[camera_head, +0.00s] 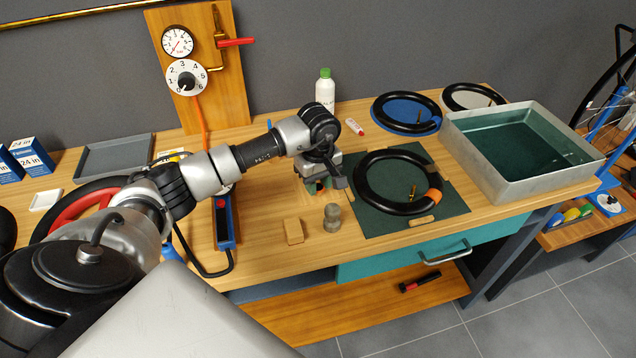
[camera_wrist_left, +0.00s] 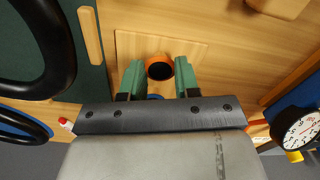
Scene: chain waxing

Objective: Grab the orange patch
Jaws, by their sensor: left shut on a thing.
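My left gripper (camera_head: 320,184) is low over the wooden workbench (camera_head: 262,195), left of the green mat. In the left wrist view its green fingers (camera_wrist_left: 159,76) stand on both sides of the orange patch (camera_wrist_left: 160,66), a small round orange piece with a dark middle. The fingers are shut on it. The patch is mostly hidden by the gripper in the head view. An orange band (camera_head: 434,195) shows on the black inner tube (camera_head: 365,199), which lies on the green mat (camera_head: 372,224). My right gripper is not in view.
A wooden block (camera_head: 294,231) and a grey metal cylinder (camera_head: 332,217) stand near the front edge, close to my gripper. A metal water basin (camera_head: 491,184) is at the right. A white bottle (camera_head: 325,92) with a green cap stands behind.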

